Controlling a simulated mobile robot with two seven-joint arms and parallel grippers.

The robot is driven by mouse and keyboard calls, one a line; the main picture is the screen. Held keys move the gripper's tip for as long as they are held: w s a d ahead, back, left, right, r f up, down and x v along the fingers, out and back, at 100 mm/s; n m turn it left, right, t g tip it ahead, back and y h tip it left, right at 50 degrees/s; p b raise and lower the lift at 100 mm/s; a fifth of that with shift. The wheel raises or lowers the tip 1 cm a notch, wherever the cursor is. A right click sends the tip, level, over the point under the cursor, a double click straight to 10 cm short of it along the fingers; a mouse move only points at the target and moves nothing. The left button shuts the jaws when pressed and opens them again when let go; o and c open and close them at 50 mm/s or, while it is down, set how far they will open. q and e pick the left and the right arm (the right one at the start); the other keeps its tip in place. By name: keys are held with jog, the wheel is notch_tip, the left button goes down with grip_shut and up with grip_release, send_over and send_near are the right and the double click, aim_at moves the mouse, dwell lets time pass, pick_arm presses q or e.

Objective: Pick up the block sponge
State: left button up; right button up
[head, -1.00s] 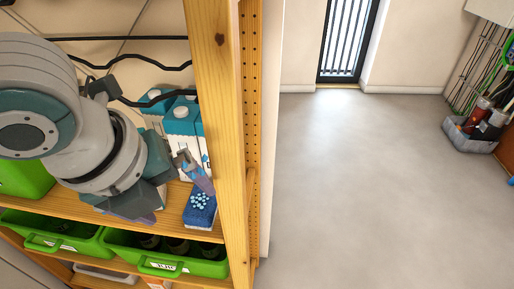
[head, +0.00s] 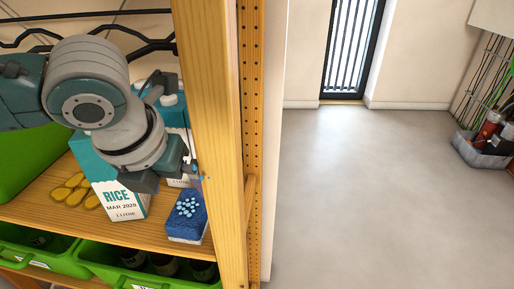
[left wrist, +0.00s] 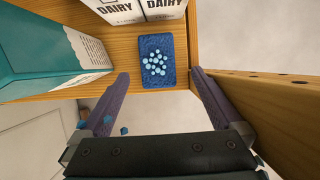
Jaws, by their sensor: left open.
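The block sponge (head: 187,215) is blue with pale dots on top. It lies on the wooden shelf near the front edge, beside the upright post. It also shows in the left wrist view (left wrist: 157,62), ahead of my gripper and roughly centred between the fingers. My left gripper (left wrist: 160,95) is open, with its two purple fingers apart and nothing between them. In the head view my left gripper (head: 180,180) is just behind and above the sponge, with its fingers largely hidden by the arm and post. My right gripper is not in view.
A rice carton (head: 121,199) stands left of the sponge. Dairy cartons (left wrist: 133,10) stand behind it. The wooden post (head: 213,130) is close on the right. Green bins (head: 110,265) holding dark items sit on the shelf below. Yellow items (head: 72,192) lie farther left.

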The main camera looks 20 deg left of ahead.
aim_at(189, 209)
pick_arm(q)
jog(key=b+x, duration=0.1)
jog(key=x, duration=0.3)
jog(key=shift+f, duration=0.3)
jog(key=x, duration=0.1)
jog(key=b+x, duration=0.1)
jog(key=x, duration=0.1)
jog(key=b+x, duration=0.1)
jog(key=shift+s+a+f, duration=0.15)
jog(key=shift+f, duration=0.2)
jog(key=shift+a+f, duration=0.1)
jog(key=shift+f, duration=0.05)
jog(key=shift+f, duration=0.2)
jog(key=c, duration=1.3)
jog(key=shift+c, duration=0.2)
jog(key=shift+r, duration=0.1)
